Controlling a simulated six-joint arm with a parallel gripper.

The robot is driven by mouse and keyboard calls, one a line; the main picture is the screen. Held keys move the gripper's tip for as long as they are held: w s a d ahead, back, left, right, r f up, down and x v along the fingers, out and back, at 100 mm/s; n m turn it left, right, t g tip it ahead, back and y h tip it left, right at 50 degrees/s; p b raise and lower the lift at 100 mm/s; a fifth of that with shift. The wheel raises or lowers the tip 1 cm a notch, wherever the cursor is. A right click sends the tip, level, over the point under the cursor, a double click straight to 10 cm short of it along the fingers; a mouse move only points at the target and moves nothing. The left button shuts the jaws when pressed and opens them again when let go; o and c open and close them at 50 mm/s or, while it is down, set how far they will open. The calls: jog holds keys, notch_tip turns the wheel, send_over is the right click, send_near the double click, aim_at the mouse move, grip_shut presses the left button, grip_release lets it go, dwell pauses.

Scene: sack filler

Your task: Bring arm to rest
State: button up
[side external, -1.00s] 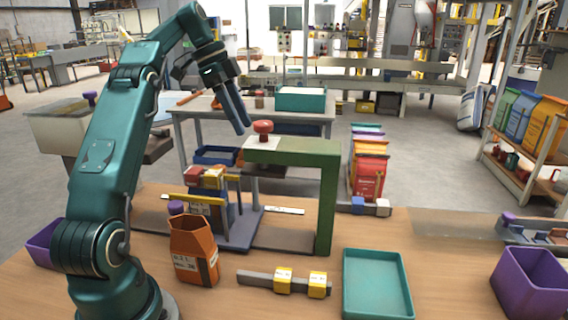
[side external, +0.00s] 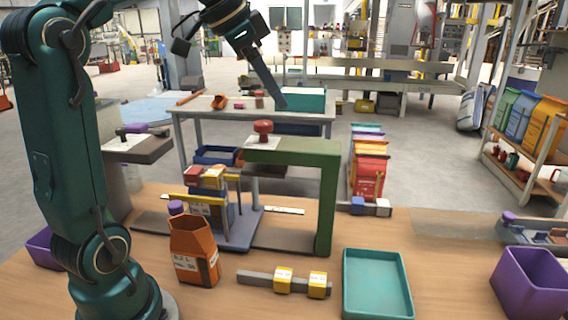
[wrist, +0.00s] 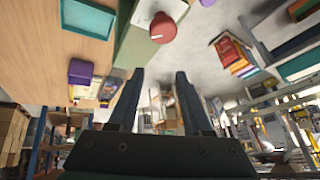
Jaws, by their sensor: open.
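My gripper (side external: 281,104) is raised high in the side external view, above and behind the red knob (side external: 263,127) of the green press frame (side external: 327,195). It touches nothing that I can see. In the wrist view my gripper (wrist: 158,74) shows two dark fingers spread apart with nothing between them. The red knob also shows in the wrist view (wrist: 163,30), beyond the fingertips. An open orange sack (side external: 196,250) stands upright on the bench, in front of my gripper and well below it.
On the bench are a teal tray (side external: 376,285), a purple bin (side external: 530,285) and a grey bar with yellow blocks (side external: 283,280). Colourful sacks (side external: 368,178) stand behind the bench. A back table holds a teal box (side external: 302,98). The air around my gripper looks clear.

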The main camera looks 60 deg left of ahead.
jog(key=s+d+f+n, duration=0.4)
jog(key=s+d+f, duration=0.7)
jog(key=s+f, duration=0.3)
jog(key=shift+s+f+g, duration=0.4)
jog(key=shift+f, duration=0.15)
jog(key=o, duration=0.7)
jog(key=shift+o, duration=0.5)
jog(key=shift+s+a+f+m, duration=0.1)
jog(key=shift+s+m, duration=0.25)
jog(key=shift+m, duration=0.05)
jog(key=w+a+r+m+g+y, duration=0.2)
jog(key=a+r+m, duration=0.2)
jog(key=a+r, duration=0.25)
jog(key=w+a+r+m+g+y, duration=0.1)
jog(key=a+r+m+g+y, duration=0.2)
jog(key=a+r, duration=0.35)
jog(key=x, duration=0.9)
jog(key=shift+w+d+m+t, duration=0.25)
jog(key=shift+d+m+t, duration=0.05)
jog(key=shift+d, duration=0.15)
